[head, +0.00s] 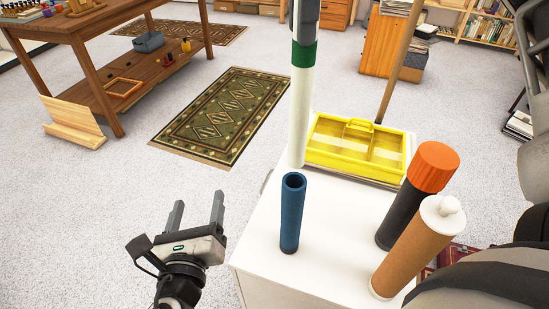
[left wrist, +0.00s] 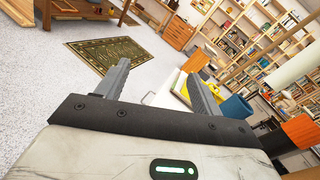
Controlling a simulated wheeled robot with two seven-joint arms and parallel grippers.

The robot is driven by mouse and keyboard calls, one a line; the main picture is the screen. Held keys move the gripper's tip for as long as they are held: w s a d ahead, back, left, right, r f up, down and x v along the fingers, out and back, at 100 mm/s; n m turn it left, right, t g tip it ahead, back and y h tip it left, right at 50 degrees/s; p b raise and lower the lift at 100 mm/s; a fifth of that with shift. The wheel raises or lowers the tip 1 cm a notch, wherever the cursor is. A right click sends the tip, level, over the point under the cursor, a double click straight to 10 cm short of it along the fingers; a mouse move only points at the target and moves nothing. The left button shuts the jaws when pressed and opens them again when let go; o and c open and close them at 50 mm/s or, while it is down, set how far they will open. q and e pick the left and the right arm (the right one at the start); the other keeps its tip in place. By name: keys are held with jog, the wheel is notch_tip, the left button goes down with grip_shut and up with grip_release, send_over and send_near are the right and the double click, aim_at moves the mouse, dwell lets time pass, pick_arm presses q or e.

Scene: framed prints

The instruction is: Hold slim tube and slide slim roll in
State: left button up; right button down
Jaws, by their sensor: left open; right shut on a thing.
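The slim tube (head: 289,222) is blue, open at the top, and stands upright on the white cabinet top. It also shows in the left wrist view (left wrist: 236,106). The slim roll (head: 300,120) is long and white with a green band, held nearly vertical. Its lower end appears just behind and above the tube's mouth, apart from it. My right gripper (head: 305,28) is shut on the roll's upper part, mostly cut off by the top edge. My left gripper (head: 197,208) is open and empty, left of the tube and beside the cabinet; its fingers also show in the left wrist view (left wrist: 157,84).
A yellow caddy (head: 330,157) sits at the back of the white cabinet top (head: 330,262). A black tube with an orange cap (head: 432,167) and a brown tube with a white cap (head: 415,248) stand at its right.

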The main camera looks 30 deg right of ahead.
aim_at(297, 180)
pick_arm(q)
jog(key=s+d+m+g+h, duration=0.4)
jog(key=s+d+m+h, duration=0.2)
jog(key=s+d+m, duration=0.3)
jog(key=shift+n, duration=0.4)
jog(key=x, duration=0.8)
jog(key=s+d+x, duration=0.1)
jog(key=x, duration=0.3)
jog(key=shift+s+f, duration=0.1)
jog(key=shift+f, duration=0.05)
jog(key=c, duration=1.2)
pick_arm(e)
jog(key=m, duration=0.6)
jog(key=shift+d, duration=0.1)
